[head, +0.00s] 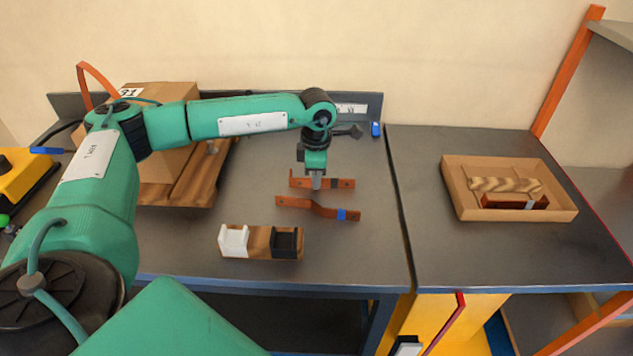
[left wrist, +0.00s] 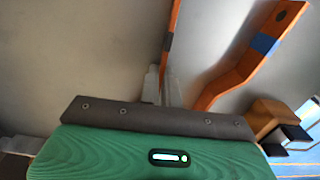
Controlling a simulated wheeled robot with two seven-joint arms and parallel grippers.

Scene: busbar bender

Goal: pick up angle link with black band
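The copper angle link with the black band (head: 343,184) lies on the grey bench, its upturned end at the left. My left gripper (head: 316,183) points down at its middle, left of the band. In the left wrist view the fingertips (left wrist: 162,88) stand close on either side of this link (left wrist: 171,42), seen edge-on; whether they press on it is unclear. A second copper link with a blue band (head: 318,208) lies just nearer, apart from the fingers; it also shows in the left wrist view (left wrist: 245,62). My right gripper is out of view.
A wooden block with a white and a black holder (head: 261,254) stands near the front edge. A cardboard box (head: 160,98) is at the back left. A shallow cardboard tray (head: 463,203) with parts sits on the right-hand bench. The bench right of the links is clear.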

